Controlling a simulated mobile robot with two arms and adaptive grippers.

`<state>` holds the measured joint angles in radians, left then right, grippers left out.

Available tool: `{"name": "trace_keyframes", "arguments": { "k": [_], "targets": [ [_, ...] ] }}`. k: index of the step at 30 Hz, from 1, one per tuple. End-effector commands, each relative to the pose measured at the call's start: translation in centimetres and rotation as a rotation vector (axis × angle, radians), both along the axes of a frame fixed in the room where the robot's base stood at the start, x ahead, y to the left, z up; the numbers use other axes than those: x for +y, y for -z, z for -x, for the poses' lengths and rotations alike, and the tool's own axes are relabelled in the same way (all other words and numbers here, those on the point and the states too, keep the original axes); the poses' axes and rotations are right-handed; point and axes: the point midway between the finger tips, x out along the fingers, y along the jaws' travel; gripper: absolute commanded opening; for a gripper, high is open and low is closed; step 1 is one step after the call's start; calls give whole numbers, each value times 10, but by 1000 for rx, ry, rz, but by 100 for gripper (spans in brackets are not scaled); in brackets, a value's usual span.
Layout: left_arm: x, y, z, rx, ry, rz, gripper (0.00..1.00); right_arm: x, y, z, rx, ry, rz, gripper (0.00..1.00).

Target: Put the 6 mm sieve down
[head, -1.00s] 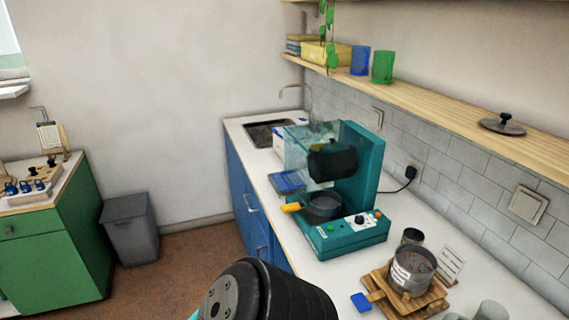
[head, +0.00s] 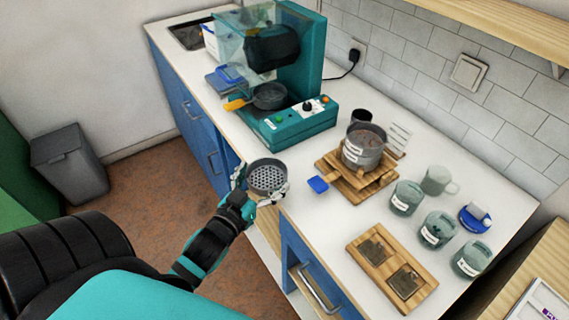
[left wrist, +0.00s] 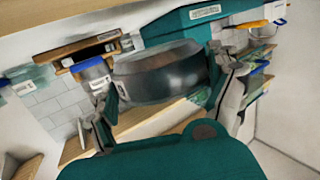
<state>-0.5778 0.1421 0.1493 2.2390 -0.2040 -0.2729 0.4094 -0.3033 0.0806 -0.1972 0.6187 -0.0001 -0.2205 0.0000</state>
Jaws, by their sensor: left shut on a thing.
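The sieve (head: 266,179), a round grey metal ring with a perforated bottom, is held at the front edge of the white counter (head: 225,128). My left gripper (head: 262,188) is shut on it, with a finger on either side. In the left wrist view the sieve (left wrist: 158,72) fills the space between the fingers of my left gripper (left wrist: 170,90). I cannot tell whether the sieve touches the counter. Its size marking is not readable. My right gripper is not in view.
A labelled grey container (head: 363,150) stands on a wooden stand (head: 350,185), with a blue item (head: 318,184) beside it. A teal machine (head: 285,125) holds a yellow-handled pan (head: 268,97).

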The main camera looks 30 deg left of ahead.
Motion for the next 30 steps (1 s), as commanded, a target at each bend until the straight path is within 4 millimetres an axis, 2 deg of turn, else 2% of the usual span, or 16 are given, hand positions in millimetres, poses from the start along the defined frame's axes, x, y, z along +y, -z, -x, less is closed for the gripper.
{"name": "trace_keyframes", "arguments": {
  "k": [1, 6, 12, 16, 24, 30],
  "targets": [
    [1, -3, -16, -5, 1, -1, 57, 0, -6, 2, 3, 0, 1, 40],
    [2, 1, -61, -3, 1, -1, 57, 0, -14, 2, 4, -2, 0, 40],
    [4, 7, -96, -1, 1, -1, 57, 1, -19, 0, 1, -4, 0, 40],
    [4, 12, -103, 2, 0, -1, 57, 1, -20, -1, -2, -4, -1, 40],
    [4, 43, -102, 2, -1, 0, 57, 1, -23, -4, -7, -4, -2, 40],
    [4, 44, -102, 0, 1, -1, 57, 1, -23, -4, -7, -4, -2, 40]
  ]
}}
